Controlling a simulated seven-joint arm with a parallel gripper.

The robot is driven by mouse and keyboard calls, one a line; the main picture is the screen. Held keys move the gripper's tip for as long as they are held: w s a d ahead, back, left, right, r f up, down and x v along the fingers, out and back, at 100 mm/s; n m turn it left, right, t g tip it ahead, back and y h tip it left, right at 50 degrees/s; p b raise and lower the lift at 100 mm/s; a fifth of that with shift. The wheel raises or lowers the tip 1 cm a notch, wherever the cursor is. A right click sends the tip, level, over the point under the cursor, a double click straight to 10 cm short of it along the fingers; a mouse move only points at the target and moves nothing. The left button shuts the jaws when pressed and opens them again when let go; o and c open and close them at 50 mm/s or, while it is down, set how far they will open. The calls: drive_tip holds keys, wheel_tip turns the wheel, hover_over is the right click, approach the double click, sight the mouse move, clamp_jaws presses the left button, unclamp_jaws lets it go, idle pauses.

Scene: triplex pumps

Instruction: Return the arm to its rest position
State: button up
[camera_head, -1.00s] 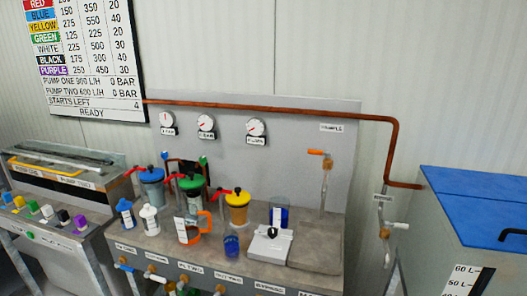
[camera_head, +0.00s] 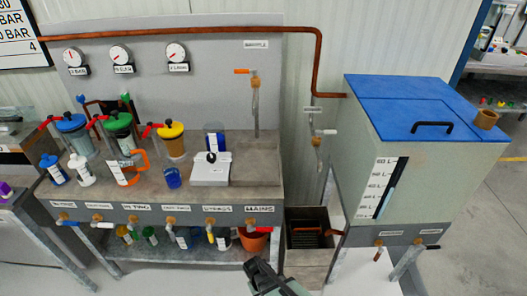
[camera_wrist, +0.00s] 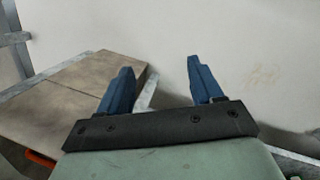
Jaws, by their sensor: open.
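My gripper (camera_wrist: 160,85) shows in the wrist view with its two blue fingers spread apart and nothing between them. In the head view my gripper (camera_head: 258,270) is at the bottom edge, in front of the bench and right of its middle. It hangs clear of the bench, and its fingertips are too small there to make out. In the wrist view the fingers are over a pale floor, with a brown slab surface (camera_wrist: 75,95) to their left.
The grey bench (camera_head: 255,185) holds several coloured-lid jugs, bottles and a white scale (camera_head: 210,170). An orange bucket (camera_head: 253,240) stands on its lower shelf. A blue-lidded tank (camera_head: 430,140) stands at right. A dark open box (camera_head: 308,232) sits between them. Pale floor lies in front.

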drive_tip(key=s+d+r+m+g+y, duration=0.1)
drive_tip(key=s+d+m+g, duration=0.4)
drive_tip(key=s+d, duration=1.1)
drive_tip(key=s+y, duration=0.1)
drive_tip(key=s, duration=0.2)
drive_tip(key=shift+g, duration=0.4)
